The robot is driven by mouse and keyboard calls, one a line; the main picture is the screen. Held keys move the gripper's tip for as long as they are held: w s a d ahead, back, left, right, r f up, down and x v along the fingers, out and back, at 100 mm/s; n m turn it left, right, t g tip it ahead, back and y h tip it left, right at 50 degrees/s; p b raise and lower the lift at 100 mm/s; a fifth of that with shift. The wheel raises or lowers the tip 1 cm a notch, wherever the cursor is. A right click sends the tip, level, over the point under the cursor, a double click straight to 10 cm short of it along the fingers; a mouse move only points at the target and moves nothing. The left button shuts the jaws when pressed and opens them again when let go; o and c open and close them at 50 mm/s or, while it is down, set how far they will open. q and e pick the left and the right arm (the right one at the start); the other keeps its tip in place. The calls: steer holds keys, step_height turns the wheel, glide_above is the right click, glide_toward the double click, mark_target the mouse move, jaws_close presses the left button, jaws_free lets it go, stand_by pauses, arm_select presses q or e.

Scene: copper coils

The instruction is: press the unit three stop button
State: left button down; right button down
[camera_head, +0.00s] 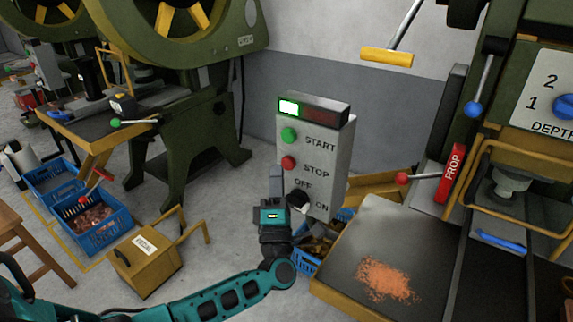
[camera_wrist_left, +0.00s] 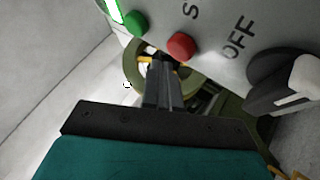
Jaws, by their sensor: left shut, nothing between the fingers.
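A grey control box (camera_head: 336,157) stands in the middle of the head view. It has a lit green lamp (camera_head: 289,108), a dark red lamp (camera_head: 326,115), a green START button (camera_head: 289,134), a red STOP button (camera_head: 288,162) and an OFF/ON rotary switch (camera_head: 299,200). No unit number is readable on it. My left gripper (camera_head: 276,178) is shut and empty, in front of the box just below the red button. In the left wrist view its fingers (camera_wrist_left: 161,70) point up toward the red button (camera_wrist_left: 181,46), with a visible gap. My right gripper is not in view.
A green press (camera_head: 190,110) stands behind at left. Blue crates (camera_head: 92,233) and a yellow PEDAL box (camera_head: 146,262) sit on the floor. Wall space behind the box is clear.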

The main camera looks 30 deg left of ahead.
arm_select(q)
steer(key=shift+w, duration=0.15)
steer(key=shift+w+b, duration=0.3)
steer(key=shift+w+d+b, duration=0.1)
steer(key=shift+w+b, duration=0.25)
steer(key=shift+w, duration=0.15)
stand_by(0.7)
steer(key=shift+s, duration=0.1)
steer(key=shift+s+p, duration=0.45)
steer(key=shift+s, duration=0.4)
steer(key=s, duration=0.1)
steer(key=s+p, duration=0.1)
steer(key=s, duration=0.1)
steer(key=s+p, duration=0.1)
steer(key=s, duration=0.1)
steer(key=shift+a, duration=0.3)
